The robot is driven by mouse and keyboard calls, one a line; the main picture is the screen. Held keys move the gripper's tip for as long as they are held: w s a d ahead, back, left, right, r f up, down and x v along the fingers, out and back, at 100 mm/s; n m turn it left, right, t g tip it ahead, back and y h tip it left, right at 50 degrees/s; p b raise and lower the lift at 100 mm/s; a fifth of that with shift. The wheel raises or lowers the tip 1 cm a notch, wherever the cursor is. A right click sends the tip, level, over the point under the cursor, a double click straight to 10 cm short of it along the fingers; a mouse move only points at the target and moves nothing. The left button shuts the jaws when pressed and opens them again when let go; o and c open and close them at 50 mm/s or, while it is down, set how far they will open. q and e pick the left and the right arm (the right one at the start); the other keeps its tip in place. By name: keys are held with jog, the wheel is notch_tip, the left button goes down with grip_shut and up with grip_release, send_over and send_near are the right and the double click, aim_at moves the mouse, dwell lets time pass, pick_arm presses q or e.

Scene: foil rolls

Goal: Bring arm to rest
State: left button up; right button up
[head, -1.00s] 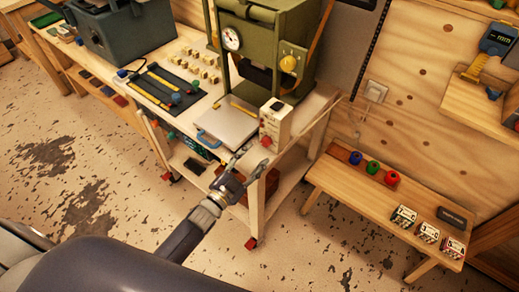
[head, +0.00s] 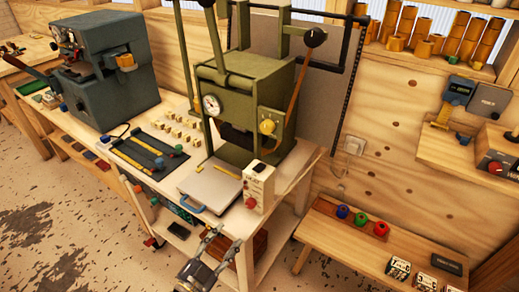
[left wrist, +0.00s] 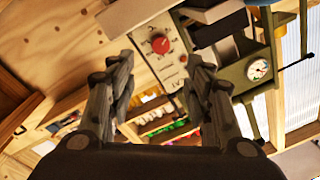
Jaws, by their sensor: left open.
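My left gripper (head: 226,240) is low in the head view, in front of the workbench's near corner. Its two fingers are apart with nothing between them. In the left wrist view its fingers (left wrist: 160,72) are spread, with a pale control box with a red dial (left wrist: 160,44) behind the gap. The same control box (head: 258,187) stands on the bench corner in the head view, above and to the right of the gripper. I see no contact between them. My right gripper is not in view.
A green press (head: 250,100) and a flat plate with a blue handle (head: 210,186) are on the workbench. A blue-grey machine (head: 110,75) stands at the left. A low wooden bench (head: 340,245) is at the right. Gold rolls (head: 430,46) fill an upper shelf. Floor at lower left is clear.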

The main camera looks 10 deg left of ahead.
pick_arm(q)
jog(key=s+a+f+n+g+y, duration=0.2)
jog(key=s+f+g, duration=0.3)
jog(key=f, duration=0.9)
jog(key=s+a+f+n+g+y, duration=0.1)
jog(key=s+f+n+g+y, duration=0.15)
jog(key=s+f, duration=0.75)
jog(key=s+f+n+g, duration=0.1)
jog(key=s+f+g, duration=0.3)
jog(key=s+f, duration=0.5)
jog(key=s+f+n+g, duration=0.2)
jog(key=s+f+g, duration=0.3)
jog(key=s+f, duration=0.4)
jog(key=s+y, duration=0.1)
jog(key=s, duration=0.5)
jog(key=shift+s+f, duration=0.15)
jog(key=shift+f, duration=0.15)
